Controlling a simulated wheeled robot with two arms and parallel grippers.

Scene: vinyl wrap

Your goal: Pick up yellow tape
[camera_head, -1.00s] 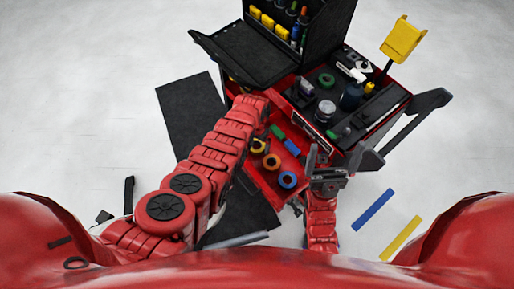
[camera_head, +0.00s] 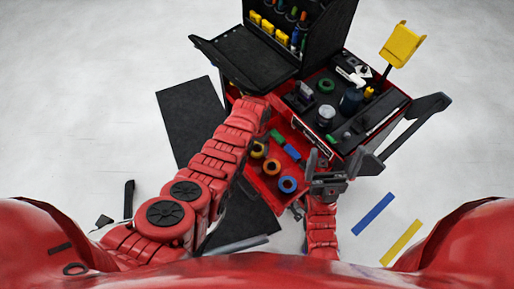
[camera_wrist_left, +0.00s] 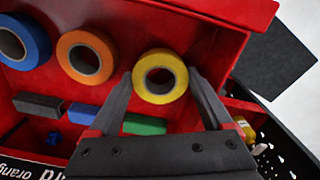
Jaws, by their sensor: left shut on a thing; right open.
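The yellow tape (camera_wrist_left: 160,98) is a ring standing out in the red drawer (camera_wrist_left: 205,20) in the left wrist view. My left gripper (camera_wrist_left: 160,76) has its fingertips on either side of it and is shut on it. My right gripper (camera_head: 333,160) is open and empty, to the right of the drawer.
An orange tape (camera_wrist_left: 86,38) and a blue tape (camera_wrist_left: 40,38) lie left of the yellow one. A green block (camera_wrist_left: 144,125) and other blocks lie below. The black-topped tool cart (camera_head: 300,125) stands behind the drawer.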

